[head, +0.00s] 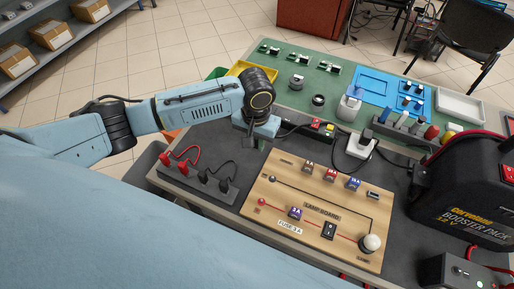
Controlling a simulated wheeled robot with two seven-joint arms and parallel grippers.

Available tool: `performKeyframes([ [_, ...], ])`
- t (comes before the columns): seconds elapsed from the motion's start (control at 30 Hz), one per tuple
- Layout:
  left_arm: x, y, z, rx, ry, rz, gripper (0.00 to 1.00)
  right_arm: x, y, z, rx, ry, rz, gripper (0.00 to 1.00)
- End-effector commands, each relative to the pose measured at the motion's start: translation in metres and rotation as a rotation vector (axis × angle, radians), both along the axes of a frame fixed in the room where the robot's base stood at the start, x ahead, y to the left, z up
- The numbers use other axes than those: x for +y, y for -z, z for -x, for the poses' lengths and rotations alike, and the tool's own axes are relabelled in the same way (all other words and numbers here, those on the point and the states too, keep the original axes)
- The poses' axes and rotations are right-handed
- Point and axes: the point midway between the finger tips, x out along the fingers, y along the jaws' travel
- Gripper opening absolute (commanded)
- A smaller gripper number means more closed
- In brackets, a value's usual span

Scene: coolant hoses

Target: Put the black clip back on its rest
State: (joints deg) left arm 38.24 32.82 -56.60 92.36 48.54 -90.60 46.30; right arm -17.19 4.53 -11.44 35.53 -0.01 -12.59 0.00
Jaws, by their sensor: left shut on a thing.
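My left gripper (250,136) is pointing down above the bench, just past the top left corner of the wooden lamp board (285,235). It is shut on a small dark thing (249,144), mostly hidden by the gripper; I cannot tell for sure that it is the black clip. A dark grey rest bar (196,183) lies left of the board. Red clips (184,161) with a red lead are at its left end, and black pieces (224,186) with a black lead are at its right part. The held thing is apart from the bar, above and to its right. My right gripper is out of view.
The lamp board carries fuses, a switch (329,230) and a round lamp (371,243). A booster pack (465,190) stands at the right. A white plug (360,146) and a green mat (285,82) with parts lie behind. Some dark mat is bare between bar and board.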

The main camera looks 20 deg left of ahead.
Motion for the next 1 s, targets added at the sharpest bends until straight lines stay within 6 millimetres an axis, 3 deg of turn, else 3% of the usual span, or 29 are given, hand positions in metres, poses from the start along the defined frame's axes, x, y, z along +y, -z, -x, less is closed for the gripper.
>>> performKeyframes([
  [0.2, 0.000, 0.031, 0.001, 0.003, 0.000, 0.000, 0.00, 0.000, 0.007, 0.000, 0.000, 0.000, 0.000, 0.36],
  [0.57, 0.000, 0.034, 0.001, 0.002, 0.000, 0.000, 0.00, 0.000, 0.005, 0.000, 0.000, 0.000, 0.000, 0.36],
  [0.6, 0.000, 0.034, 0.001, 0.001, 0.001, 0.000, 0.20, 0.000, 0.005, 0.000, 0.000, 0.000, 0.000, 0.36],
  [0.73, 0.000, 0.034, 0.001, 0.001, 0.001, 0.000, 0.37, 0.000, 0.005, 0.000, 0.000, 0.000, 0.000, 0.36],
  [1.0, 0.000, 0.034, 0.000, 0.001, 0.000, 0.000, 0.39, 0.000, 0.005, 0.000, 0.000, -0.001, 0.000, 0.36],
])
